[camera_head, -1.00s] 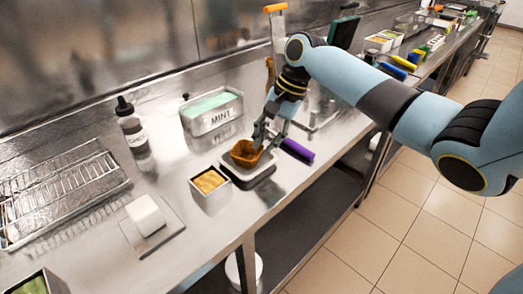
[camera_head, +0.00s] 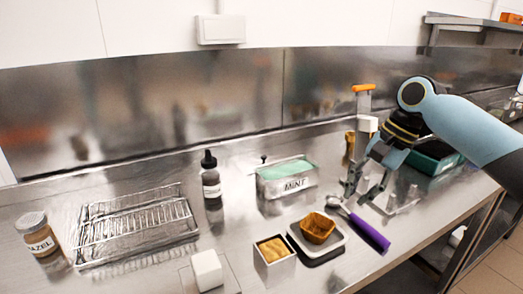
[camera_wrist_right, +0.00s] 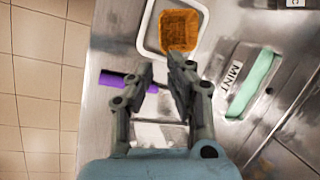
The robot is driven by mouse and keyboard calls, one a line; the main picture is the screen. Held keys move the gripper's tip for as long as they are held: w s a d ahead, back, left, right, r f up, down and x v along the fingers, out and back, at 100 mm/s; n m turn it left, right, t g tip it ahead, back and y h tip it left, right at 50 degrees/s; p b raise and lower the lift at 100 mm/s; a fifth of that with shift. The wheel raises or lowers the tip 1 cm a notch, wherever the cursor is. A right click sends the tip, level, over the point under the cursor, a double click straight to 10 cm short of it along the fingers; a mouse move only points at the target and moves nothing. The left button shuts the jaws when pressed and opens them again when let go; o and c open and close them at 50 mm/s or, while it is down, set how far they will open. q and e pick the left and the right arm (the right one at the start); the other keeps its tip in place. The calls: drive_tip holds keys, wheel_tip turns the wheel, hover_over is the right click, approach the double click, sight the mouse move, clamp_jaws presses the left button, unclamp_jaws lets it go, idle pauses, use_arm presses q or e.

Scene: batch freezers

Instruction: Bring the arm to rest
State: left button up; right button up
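My right gripper (camera_head: 358,198) hangs over the steel counter (camera_head: 240,225), to the right of the mint tub. Its two fingers are apart with nothing between them. In the right wrist view the gripper (camera_wrist_right: 160,66) also shows a gap between its fingertips. The brown waffle-like bowl (camera_head: 317,226) sits on a white-rimmed square scale or tray (camera_head: 335,245), clear of the gripper. It also shows beyond the fingertips in the right wrist view (camera_wrist_right: 180,28). My left gripper is in neither view.
A purple-handled scoop (camera_head: 368,233) lies near the gripper. The mint tub (camera_head: 287,182), a dark-capped bottle (camera_head: 211,182), a tin with tan contents (camera_head: 273,262), a wire rack (camera_head: 135,228) and a hazel jar (camera_head: 38,237) stand leftward. An orange-topped upright device (camera_head: 363,115) stands behind the gripper.

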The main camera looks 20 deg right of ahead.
drive_tip(key=s+a+f+n, duration=0.2)
drive_tip(key=s, duration=0.1)
drive_tip(key=s+a+f+n+h, duration=0.1)
drive_tip(key=s+a+f+n, duration=0.1)
drive_tip(key=s+a, duration=0.1)
drive_tip(key=s+a+f+n, duration=0.2)
drive_tip(key=s, duration=0.1)
drive_tip(key=shift+s+a+f+h, duration=0.25)
drive_tip(key=shift+a+f+h, duration=0.15)
drive_tip(key=s+a+r+n+t+h, duration=0.25)
drive_tip(key=s+n, duration=0.45)
drive_tip(key=s, duration=0.6)
wheel_tip(320, 180, down, 37)
drive_tip(key=s+d+g+b, duration=0.2)
drive_tip(key=s+b, duration=0.1)
drive_tip(key=b, duration=0.7)
drive_tip(key=s+f+g+b, duration=0.1)
drive_tip(key=s+f+b, duration=0.5)
drive_tip(key=s+f, duration=1.1)
wheel_tip(320, 180, down, 4)
drive_tip(key=shift+s+d+f+b, duration=0.2)
drive_tip(key=shift+s+d+b, duration=0.15)
drive_tip(key=shift+d, duration=0.1)
